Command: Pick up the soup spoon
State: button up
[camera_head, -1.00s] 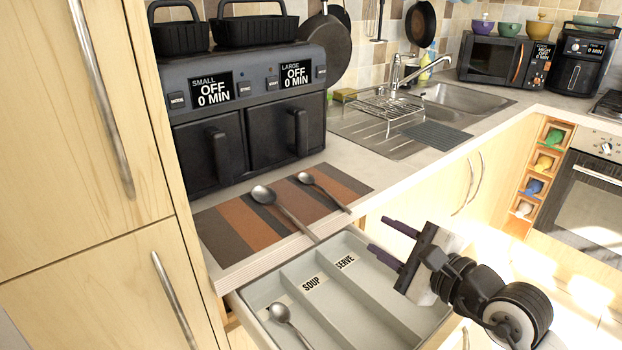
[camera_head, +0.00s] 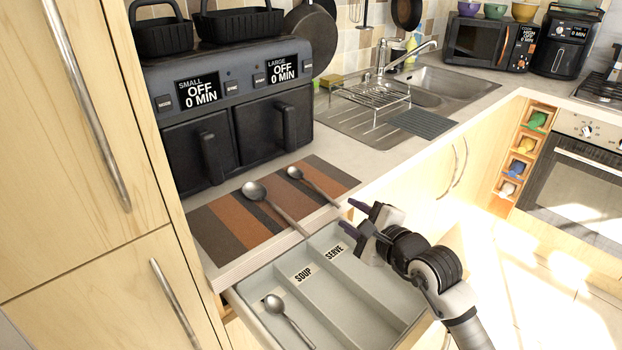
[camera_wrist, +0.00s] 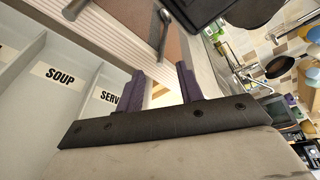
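Two metal spoons lie on the striped mat (camera_head: 218,222) on the counter: a larger one (camera_head: 256,193) on the left and a smaller one (camera_head: 297,174) on the right. Their handles point toward the counter's front edge. I cannot tell from markings which is the soup spoon. The handles show in the wrist view, the larger spoon's (camera_wrist: 76,9) at left and the smaller spoon's (camera_wrist: 162,35) above my fingers. My gripper (camera_head: 351,215) is open and empty, near the counter edge, just right of the smaller spoon's handle end. Its fingers (camera_wrist: 160,72) stand apart in the wrist view.
The open drawer (camera_head: 240,304) below has compartments labelled SOUP (camera_head: 303,274) and SERVE (camera_head: 334,252). A third spoon (camera_head: 275,305) lies in its leftmost compartment. The black air fryer (camera_head: 225,55) stands behind the mat. A sink with a wire rack (camera_head: 372,97) is to the right.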

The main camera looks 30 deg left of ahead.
jog(key=shift+r+p+x, duration=0.25)
jog(key=shift+p+x, duration=0.15)
jog(key=shift+x, duration=0.75)
jog(key=shift+w+a+f, duration=0.15)
jog(key=shift+a+f, duration=0.1)
jog(key=shift+f, duration=0.05)
jog(key=shift+c, duration=0.5)
grip_shut()
jog(key=shift+r, duration=0.1)
